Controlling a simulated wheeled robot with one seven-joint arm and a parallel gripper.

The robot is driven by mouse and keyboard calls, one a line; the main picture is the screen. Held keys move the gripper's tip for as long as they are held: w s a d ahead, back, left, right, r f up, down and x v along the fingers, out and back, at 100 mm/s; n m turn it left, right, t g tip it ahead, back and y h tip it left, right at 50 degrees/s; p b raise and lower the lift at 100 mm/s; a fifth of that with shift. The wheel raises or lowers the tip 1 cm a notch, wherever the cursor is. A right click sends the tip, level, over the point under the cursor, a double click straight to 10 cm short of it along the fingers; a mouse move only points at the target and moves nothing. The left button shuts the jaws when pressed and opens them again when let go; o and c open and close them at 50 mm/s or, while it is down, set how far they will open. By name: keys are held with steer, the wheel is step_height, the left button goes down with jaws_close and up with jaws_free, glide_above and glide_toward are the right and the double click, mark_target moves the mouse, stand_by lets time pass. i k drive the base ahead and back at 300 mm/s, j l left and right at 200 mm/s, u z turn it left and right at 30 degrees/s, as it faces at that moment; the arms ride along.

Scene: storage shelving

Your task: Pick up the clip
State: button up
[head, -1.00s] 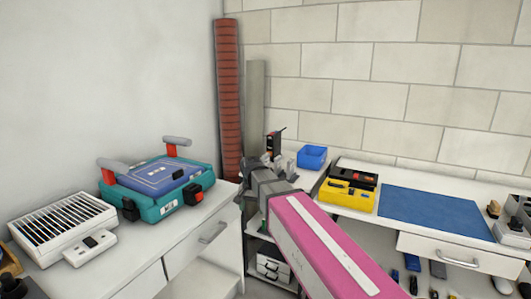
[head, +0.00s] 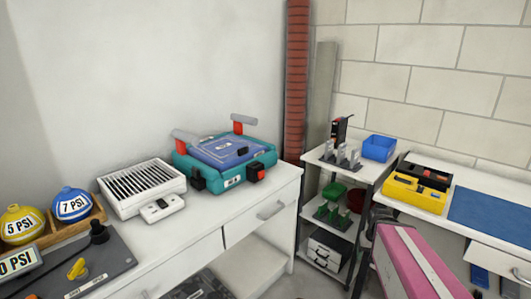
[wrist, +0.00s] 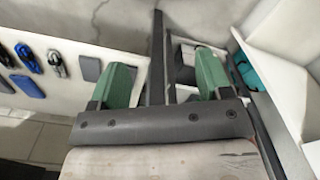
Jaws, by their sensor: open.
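Several small grey upright pieces that look like clips (head: 342,156) stand on the top shelf of the rack in the head view. They are too small for me to tell which is the clip. My gripper shows in the wrist view (wrist: 165,72), with its two green fingers wide apart and nothing held between them. It points toward dark rack posts and pale shelving. In the head view my pink arm is at the lower right, and the gripper's fingers cannot be made out there. No clip is between or touching the fingers.
The rack (head: 322,158) stands between a left counter (head: 230,222) and a right bench. A blue bin (head: 379,148) is on its top shelf. A teal case (head: 225,162) sits on the counter, a yellow toolbox (head: 415,193) on the bench. Small tools (wrist: 58,62) lie left in the wrist view.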

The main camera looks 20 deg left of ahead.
mark_target(195, 171)
steer(key=u, duration=1.85)
